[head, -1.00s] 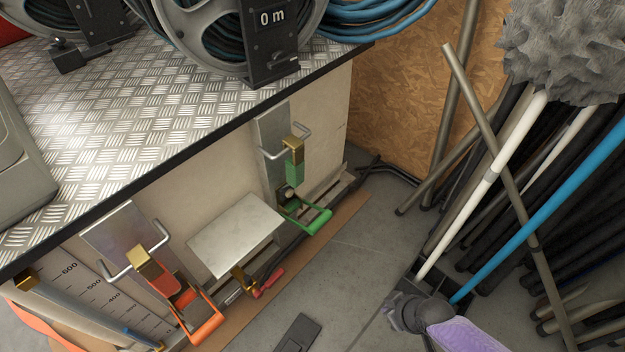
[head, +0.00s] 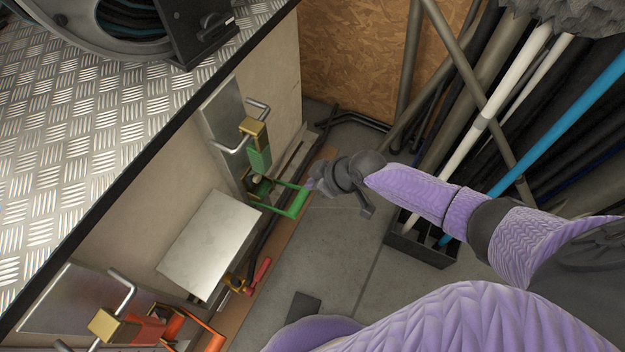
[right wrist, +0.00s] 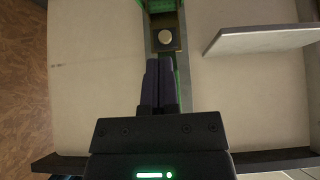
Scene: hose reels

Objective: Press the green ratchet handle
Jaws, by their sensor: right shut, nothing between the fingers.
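The green ratchet handle (head: 293,204) is a U-shaped loop sticking out low from the bench side, below a green strap (head: 260,158) hung from a brass hook. My right gripper (head: 314,185) is shut and empty, with its fingertips close to the handle's outer end in the head view. In the right wrist view the shut fingers (right wrist: 158,66) point at the ratchet, just short of its round silver knob (right wrist: 165,37). Part of the green handle there is hidden behind the fingers. I cannot tell whether they touch it. My left gripper is not in view.
A flat metal shelf plate (head: 211,244) juts out beside the green ratchet. Below it is a red-handled valve (head: 259,274). An orange ratchet (head: 196,328) sits lower left. Poles lean in a dark holder (head: 420,247) to the right.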

